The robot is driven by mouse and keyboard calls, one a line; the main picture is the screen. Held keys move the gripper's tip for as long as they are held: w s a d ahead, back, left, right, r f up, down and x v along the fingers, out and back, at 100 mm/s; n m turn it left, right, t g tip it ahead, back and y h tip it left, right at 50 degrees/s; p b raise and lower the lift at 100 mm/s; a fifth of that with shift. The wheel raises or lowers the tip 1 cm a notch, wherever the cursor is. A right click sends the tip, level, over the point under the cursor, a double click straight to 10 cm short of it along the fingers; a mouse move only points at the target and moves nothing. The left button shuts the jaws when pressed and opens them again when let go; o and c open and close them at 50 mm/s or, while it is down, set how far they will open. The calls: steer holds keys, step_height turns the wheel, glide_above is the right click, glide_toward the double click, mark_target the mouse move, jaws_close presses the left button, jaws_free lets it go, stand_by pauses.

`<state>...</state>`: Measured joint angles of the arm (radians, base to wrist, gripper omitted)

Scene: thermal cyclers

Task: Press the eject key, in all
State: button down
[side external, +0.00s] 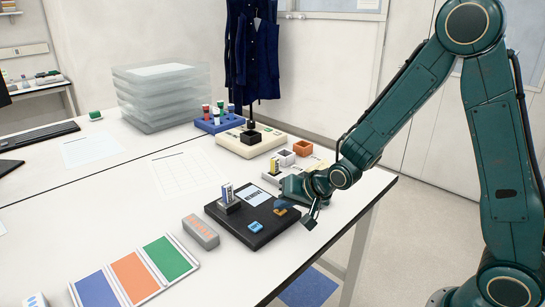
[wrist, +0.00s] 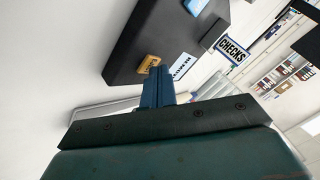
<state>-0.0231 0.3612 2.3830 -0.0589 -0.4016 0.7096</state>
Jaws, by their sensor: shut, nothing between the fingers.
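A black device (side external: 255,222) lies flat on the white bench near its right edge; part of it shows in the wrist view (wrist: 150,35). It carries a light blue key (side external: 256,227) and an orange-yellow key (wrist: 149,63) with small lettering I cannot read surely. My gripper (wrist: 158,72) is shut and empty. Its blue fingertips are right beside the orange-yellow key in the wrist view, and low over that part of the device in the side view (side external: 280,204). I cannot tell whether they touch the key. Which key is eject is not readable.
A grey block with orange marking (side external: 201,232) and a blue, orange and green panel (side external: 135,272) lie to the left. A cream device (side external: 237,146), a blue tube rack (side external: 219,124) and clear stacked trays (side external: 158,97) stand behind. A label reading CHECKS (wrist: 233,49) shows in the wrist view.

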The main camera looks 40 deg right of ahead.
mark_target(283, 212)
stand_by(0.4)
steer(key=shift+r, duration=0.8)
steer(key=shift+r, duration=2.5)
steer(key=shift+s+r, duration=0.1)
steer(key=s+r+n+g, duration=0.1)
steer(key=s+r+n, duration=0.1)
steer(key=s, duration=0.7)
steer(key=s+d+r+n+g, duration=0.1)
steer(key=s+r+n, duration=0.2)
steer(key=s, duration=0.6)
steer(key=s+d+r+n+g+h, duration=0.1)
steer(key=s+r+n, duration=0.1)
steer(key=s+r, duration=0.3)
steer(key=s, duration=0.3)
steer(key=shift+s+d+n+g, duration=0.25)
steer(key=shift+s+n+g, duration=0.05)
steer(key=shift+s+n, duration=0.1)
